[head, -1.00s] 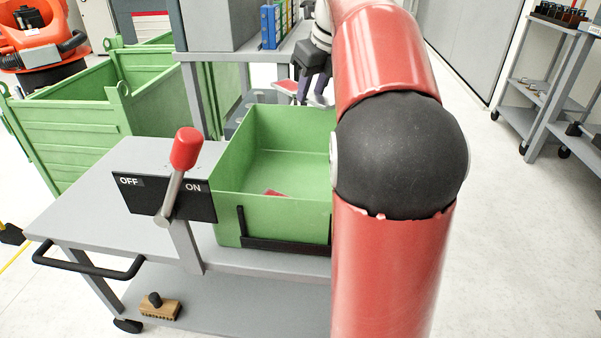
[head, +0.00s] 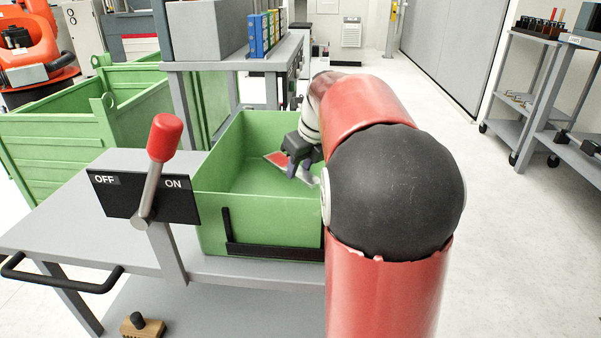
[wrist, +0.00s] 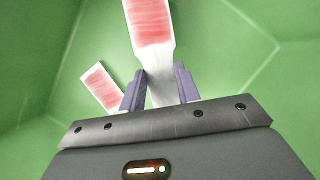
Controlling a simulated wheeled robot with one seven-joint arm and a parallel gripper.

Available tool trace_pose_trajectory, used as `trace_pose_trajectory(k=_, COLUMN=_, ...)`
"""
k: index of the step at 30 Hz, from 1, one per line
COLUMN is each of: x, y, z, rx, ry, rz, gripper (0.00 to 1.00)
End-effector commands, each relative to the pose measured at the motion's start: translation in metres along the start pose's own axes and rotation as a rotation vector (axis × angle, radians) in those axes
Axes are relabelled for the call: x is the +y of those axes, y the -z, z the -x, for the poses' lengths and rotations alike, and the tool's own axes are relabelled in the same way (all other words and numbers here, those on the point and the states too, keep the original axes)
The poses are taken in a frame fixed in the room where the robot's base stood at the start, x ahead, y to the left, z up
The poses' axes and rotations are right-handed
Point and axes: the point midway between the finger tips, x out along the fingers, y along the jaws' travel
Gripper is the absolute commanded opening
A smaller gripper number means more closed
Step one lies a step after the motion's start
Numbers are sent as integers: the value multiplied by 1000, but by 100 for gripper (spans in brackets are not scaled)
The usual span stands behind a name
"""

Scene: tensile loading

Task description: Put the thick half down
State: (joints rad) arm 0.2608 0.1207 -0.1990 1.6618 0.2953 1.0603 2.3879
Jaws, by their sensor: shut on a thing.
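My gripper (head: 293,167) is inside the green bin (head: 225,228), low between its walls. In the wrist view its two fingers (wrist: 160,84) are shut on a white and red specimen half (wrist: 148,25), taken as the thick half. The fingers grip its narrow white part, and its wider red end points away from the gripper. A second white and red half (wrist: 102,86) lies on the bin floor to the left, apart from the fingers. A red and white patch (head: 275,158) shows beside the fingers in the head view; I cannot tell which half it is.
The bin stands on a grey cart (head: 80,215) beside an OFF/ON switch box with a red-tipped lever (head: 165,138). A larger green crate (head: 60,140) is behind at left. A grey bench (head: 235,63) with binders stands behind the bin. Open floor lies right.

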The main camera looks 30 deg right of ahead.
Motion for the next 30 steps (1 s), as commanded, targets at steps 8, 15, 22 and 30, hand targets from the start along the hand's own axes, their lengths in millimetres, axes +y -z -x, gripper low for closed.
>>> trace_pose_trajectory(k=8, x=0, y=4, z=-8, rx=-2, ry=1, rz=1, gripper=5)
trace_pose_trajectory(k=15, x=0, y=6, z=-14, rx=-1, ry=1, rz=1, gripper=5)
trace_pose_trajectory(k=22, x=0, y=8, z=-20, rx=-1, ry=1, rz=0, gripper=5)
trace_pose_trajectory(k=30, x=0, y=8, z=-20, rx=0, ry=1, rz=0, gripper=54)
